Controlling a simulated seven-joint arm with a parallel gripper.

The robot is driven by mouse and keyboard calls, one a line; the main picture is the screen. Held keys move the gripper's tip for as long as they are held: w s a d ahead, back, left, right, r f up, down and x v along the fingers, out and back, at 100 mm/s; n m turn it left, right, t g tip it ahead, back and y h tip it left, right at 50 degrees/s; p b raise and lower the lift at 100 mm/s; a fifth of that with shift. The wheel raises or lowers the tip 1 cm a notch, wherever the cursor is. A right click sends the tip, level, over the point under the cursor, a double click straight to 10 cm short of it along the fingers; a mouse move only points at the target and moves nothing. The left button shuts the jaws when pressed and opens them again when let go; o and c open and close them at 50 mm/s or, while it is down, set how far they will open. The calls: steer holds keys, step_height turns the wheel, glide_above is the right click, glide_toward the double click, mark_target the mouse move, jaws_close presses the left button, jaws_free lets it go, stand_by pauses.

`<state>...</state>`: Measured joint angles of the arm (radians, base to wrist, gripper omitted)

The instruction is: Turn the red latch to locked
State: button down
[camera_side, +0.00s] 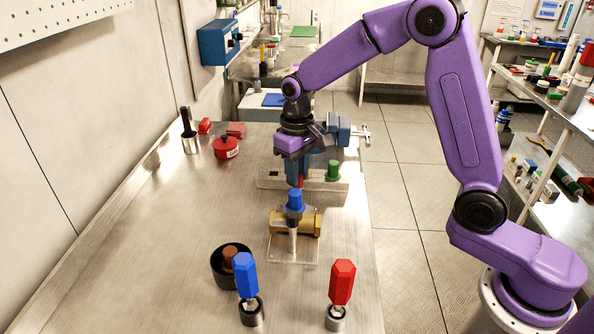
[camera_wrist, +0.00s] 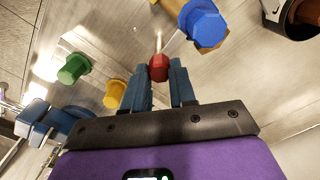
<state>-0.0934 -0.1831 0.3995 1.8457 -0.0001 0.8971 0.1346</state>
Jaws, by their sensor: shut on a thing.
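The red latch (camera_wrist: 158,67) shows in the wrist view as a small red faceted knob between my fingertips, with a thin pale rod reaching up beyond it. My gripper (camera_wrist: 159,72) has its two blue fingers closed on it from both sides. In the side view my gripper (camera_side: 298,178) points down at the far half of the bench, and a little red of the latch (camera_side: 301,183) shows at the fingertips. The fingers hide most of it there. I cannot tell which way the latch is turned.
A blue knob (camera_side: 295,198) on a brass valve (camera_side: 312,223) stands just in front. A green knob (camera_side: 333,170) is close on the right. A blue handle (camera_side: 245,275), a red handle (camera_side: 342,282) and a black cup (camera_side: 229,273) stand nearer. The bench's left side is mostly clear.

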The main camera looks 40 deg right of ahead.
steer(key=shift+m, duration=0.7)
steer(key=c, duration=0.9)
jaws_free()
step_height(320, 180, up, 18)
steer(key=shift+f, duration=0.25)
